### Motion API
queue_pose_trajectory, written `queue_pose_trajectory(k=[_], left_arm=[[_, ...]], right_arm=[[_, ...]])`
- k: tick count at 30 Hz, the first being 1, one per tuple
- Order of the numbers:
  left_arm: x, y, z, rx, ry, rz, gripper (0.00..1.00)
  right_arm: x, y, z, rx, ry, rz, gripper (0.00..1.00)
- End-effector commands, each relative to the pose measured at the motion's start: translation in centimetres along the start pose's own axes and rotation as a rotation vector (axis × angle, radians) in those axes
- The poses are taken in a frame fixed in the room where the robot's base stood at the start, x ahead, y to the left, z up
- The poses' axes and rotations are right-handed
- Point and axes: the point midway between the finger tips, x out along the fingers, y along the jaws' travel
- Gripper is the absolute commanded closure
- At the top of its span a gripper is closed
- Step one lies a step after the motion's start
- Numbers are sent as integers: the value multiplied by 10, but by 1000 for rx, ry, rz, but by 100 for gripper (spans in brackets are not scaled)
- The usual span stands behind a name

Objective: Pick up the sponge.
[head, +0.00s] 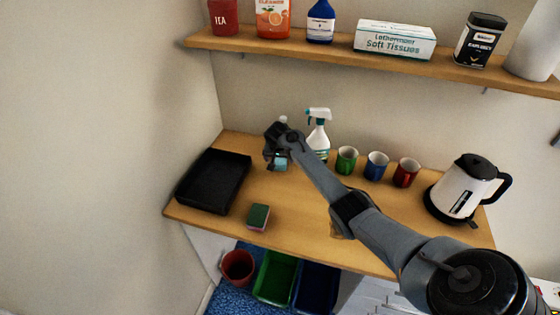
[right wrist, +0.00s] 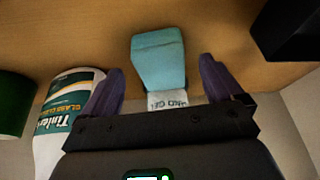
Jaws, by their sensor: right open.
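The sponge (head: 258,216), green on top with a pinkish side, lies on the counter near its front edge, right of the black tray. My right gripper (head: 277,159) is behind the sponge and apart from it, near the back of the counter. In the right wrist view my right gripper (right wrist: 161,75) is open, its two purple-grey fingers on either side of a light-blue item (right wrist: 159,58) with a partly hidden white label. That item also shows in the head view (head: 280,164). The sponge does not show in the right wrist view. My left gripper is not in view.
The black tray (head: 194,197) is at the left. A spray bottle (head: 318,141) stands beside my right gripper. Green (head: 346,161), blue (head: 376,166) and red (head: 406,173) mugs and a kettle (head: 466,188) stand to the right. A loaded shelf (head: 340,58) hangs above.

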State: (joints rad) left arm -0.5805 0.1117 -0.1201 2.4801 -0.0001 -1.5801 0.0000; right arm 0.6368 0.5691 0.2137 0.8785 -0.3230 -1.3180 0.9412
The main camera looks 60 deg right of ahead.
Motion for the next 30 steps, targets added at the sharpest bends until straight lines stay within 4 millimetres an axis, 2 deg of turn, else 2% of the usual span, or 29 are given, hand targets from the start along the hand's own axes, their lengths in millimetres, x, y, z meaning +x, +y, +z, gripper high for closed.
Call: queue_pose_trajectory(k=[7,17,20,29,30], left_arm=[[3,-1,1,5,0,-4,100],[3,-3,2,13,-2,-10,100],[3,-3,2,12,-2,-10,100],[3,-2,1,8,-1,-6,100],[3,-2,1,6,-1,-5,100]], right_arm=[[22,0,0,0,0,1,6],[25,0,-1,0,1,0,6],[25,0,0,0,1,0,19],[26,0,0,0,0,0,65],[26,0,0,0,0,0,65]])
